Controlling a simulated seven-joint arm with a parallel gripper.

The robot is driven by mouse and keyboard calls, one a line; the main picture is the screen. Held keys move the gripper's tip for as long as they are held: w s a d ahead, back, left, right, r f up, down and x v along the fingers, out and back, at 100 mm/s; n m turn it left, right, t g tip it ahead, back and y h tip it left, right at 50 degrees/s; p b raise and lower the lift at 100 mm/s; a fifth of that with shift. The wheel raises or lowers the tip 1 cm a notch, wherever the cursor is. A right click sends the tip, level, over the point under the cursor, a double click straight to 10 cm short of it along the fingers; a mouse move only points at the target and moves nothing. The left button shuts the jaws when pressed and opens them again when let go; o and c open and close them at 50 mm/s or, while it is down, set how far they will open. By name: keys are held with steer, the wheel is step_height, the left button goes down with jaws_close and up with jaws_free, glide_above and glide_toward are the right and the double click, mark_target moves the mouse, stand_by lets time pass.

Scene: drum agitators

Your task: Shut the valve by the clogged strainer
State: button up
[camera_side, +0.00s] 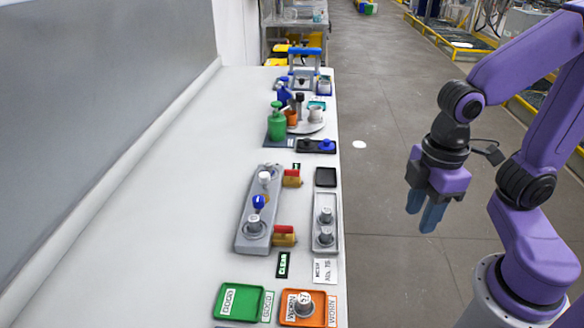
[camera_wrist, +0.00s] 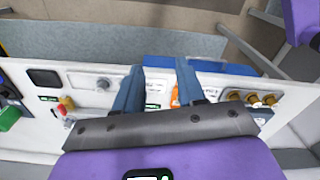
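In the side view, a long grey base (camera_side: 244,240) on the bench carries a white-topped round cap (camera_side: 264,178), a blue knob (camera_side: 259,202) and a grey round cap (camera_side: 254,224). Two red-and-yellow blocks stick out at its right side, one far (camera_side: 292,178) and one near (camera_side: 284,236). A dark label (camera_side: 283,265) with green letters, perhaps CLEAR, lies by the near end. I cannot tell which strainer is clogged. My gripper (camera_side: 424,212) points down beyond the bench's right edge, well apart from the base; its blue fingers also show apart and empty in the wrist view (camera_wrist: 160,70).
A green tray (camera_side: 228,301) and an orange tray (camera_side: 300,320) holding a grey cap stand nearer. A green bottle (camera_side: 277,124) and other equipment stand farther back. The bench's left strip is clear.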

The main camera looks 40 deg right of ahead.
steer(key=w+a+r, duration=0.3)
steer(key=w+a, duration=0.1)
steer(key=w, duration=0.5)
step_height(320, 180, up, 2)
steer(key=m, duration=0.3)
glide_above(292, 170)
step_height(292, 170, down, 17)
steer(key=shift+f, duration=0.15)
jaws_close()
